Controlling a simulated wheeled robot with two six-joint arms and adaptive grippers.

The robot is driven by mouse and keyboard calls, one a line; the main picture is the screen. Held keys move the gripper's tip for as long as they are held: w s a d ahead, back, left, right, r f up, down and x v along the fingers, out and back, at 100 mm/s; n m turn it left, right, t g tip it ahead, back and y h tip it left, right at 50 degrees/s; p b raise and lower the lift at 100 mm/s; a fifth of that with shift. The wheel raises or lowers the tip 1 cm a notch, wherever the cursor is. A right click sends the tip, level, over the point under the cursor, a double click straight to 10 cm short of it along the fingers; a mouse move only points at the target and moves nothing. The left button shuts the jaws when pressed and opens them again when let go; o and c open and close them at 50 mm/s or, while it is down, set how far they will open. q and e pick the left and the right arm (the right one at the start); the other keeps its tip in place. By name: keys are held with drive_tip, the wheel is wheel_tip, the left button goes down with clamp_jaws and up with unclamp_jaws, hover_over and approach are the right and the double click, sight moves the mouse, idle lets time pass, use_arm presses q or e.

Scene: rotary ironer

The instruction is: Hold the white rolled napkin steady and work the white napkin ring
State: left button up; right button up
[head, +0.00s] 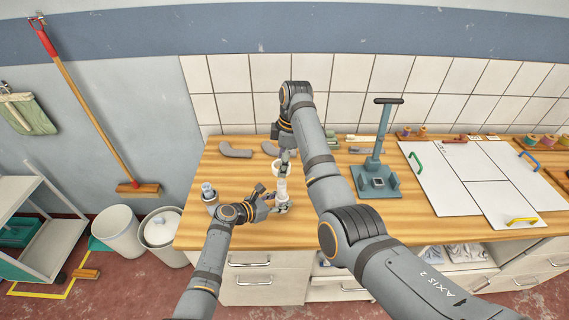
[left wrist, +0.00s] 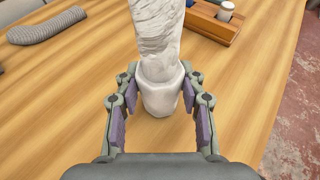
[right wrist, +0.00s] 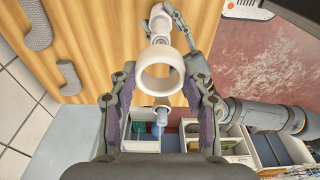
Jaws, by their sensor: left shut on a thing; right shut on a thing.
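The white rolled napkin (head: 282,187) stands upright above the wooden table in the head view. In the left wrist view the napkin (left wrist: 157,35) has a smooth white cup-like lower part (left wrist: 160,92). My left gripper (head: 272,204) is shut on this lower part, one finger on each side. My right gripper (head: 285,158) is shut on the white napkin ring (right wrist: 160,75), which sits between its fingertips. The ring's opening looks empty in the right wrist view. In the head view the ring (head: 277,168) is close to the napkin's upper end, partly hidden by my right gripper.
A wooden holder with a white-capped container (head: 208,192) stands at the table's left edge. Grey curved pieces (head: 235,150) lie at the back left. A blue-grey stand (head: 377,180) and white boards (head: 465,180) are to the right. Bare wood lies around the napkin.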

sight(283, 182)
drive_tip(key=shift+f, duration=2)
drive_tip(key=shift+f, duration=0.3)
drive_tip(key=shift+f, duration=0.8)
drive_tip(key=shift+f, duration=0.1)
drive_tip(key=shift+f, duration=1.3)
drive_tip(key=o, duration=1)
drive_tip(key=o, duration=0.5)
